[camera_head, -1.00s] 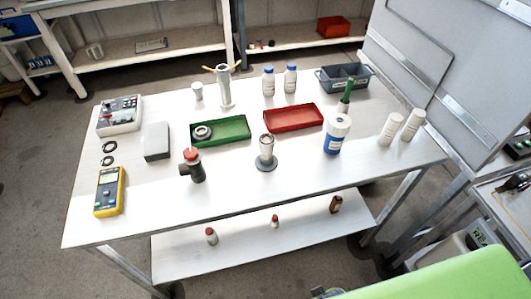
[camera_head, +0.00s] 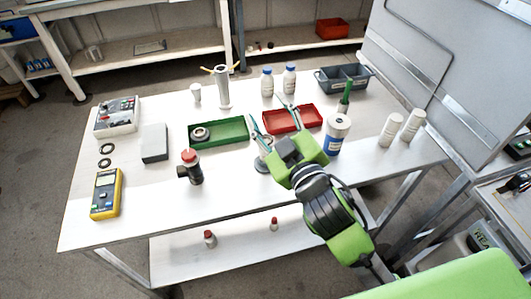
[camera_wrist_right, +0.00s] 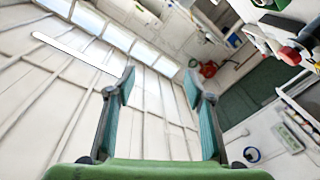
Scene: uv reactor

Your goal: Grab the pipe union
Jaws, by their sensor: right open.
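A grey ring-shaped fitting (camera_head: 200,133), which looks like the pipe union, lies in the left part of the green tray (camera_head: 233,136) on the white table. My right gripper (camera_head: 270,109) is open and empty. It is above the table, right of the fitting and apart from it, with its fingers over the area between the green and red trays. In the right wrist view the open fingers (camera_wrist_right: 160,82) have nothing between them, and I cannot make out the fitting there. My left gripper is not in view.
A metal flanged stand (camera_head: 262,165) is partly hidden by my right gripper. A dark red-capped fitting (camera_head: 191,168) stands in front of the green tray. The red tray (camera_head: 308,119), a blue-white container (camera_head: 337,135) and white bottles (camera_head: 390,129) are near.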

